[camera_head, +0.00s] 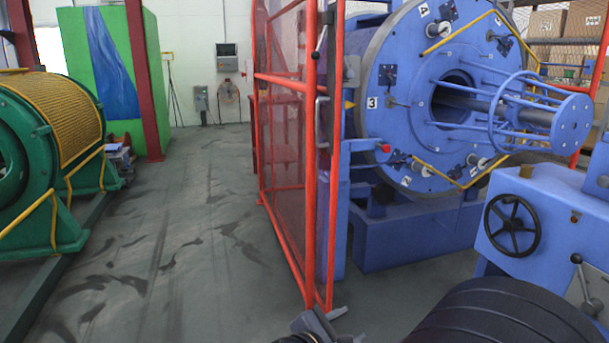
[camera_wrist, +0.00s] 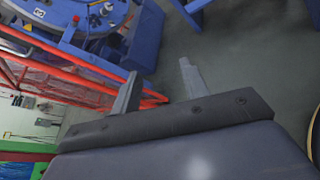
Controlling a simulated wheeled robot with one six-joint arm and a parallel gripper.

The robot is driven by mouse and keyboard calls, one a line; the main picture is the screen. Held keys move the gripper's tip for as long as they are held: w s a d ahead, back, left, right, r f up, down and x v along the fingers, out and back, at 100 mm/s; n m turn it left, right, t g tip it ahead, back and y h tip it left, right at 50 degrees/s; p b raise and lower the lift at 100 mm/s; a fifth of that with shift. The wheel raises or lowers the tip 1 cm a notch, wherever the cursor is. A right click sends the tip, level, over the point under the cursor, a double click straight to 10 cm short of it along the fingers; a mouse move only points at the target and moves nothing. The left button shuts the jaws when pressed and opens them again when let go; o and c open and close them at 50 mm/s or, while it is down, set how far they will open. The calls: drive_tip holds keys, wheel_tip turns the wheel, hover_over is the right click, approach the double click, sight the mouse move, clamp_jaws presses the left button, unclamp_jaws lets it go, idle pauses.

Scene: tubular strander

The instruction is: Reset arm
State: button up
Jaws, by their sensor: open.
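My gripper (camera_wrist: 160,85) shows in the wrist view with its two grey fingers spread apart. Nothing is between them, and grey floor and part of the red fence lie beyond. In the head view only a bit of my gripper (camera_head: 322,322) shows at the bottom edge, near the foot of the fence.
A red mesh fence (camera_head: 312,150) stands before the blue strander (camera_head: 375,75). A blue housing with a black handwheel (camera_head: 512,226) is at the right. A green machine with a yellow grille (camera_head: 55,110) is at the left. The aisle floor (camera_head: 180,230) between is clear.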

drive_tip(key=s+d+f+m+g+y+b, duration=0.2)
drive_tip(key=d+f+m+g, duration=0.3)
drive_tip(key=d+m, duration=0.3)
drive_tip(key=shift+s+d+f+m+g, duration=0.2)
drive_tip(key=shift+s+f+m+g, duration=0.15)
drive_tip(key=shift+s+m+g, duration=0.25)
drive_tip(key=shift+s, duration=0.1)
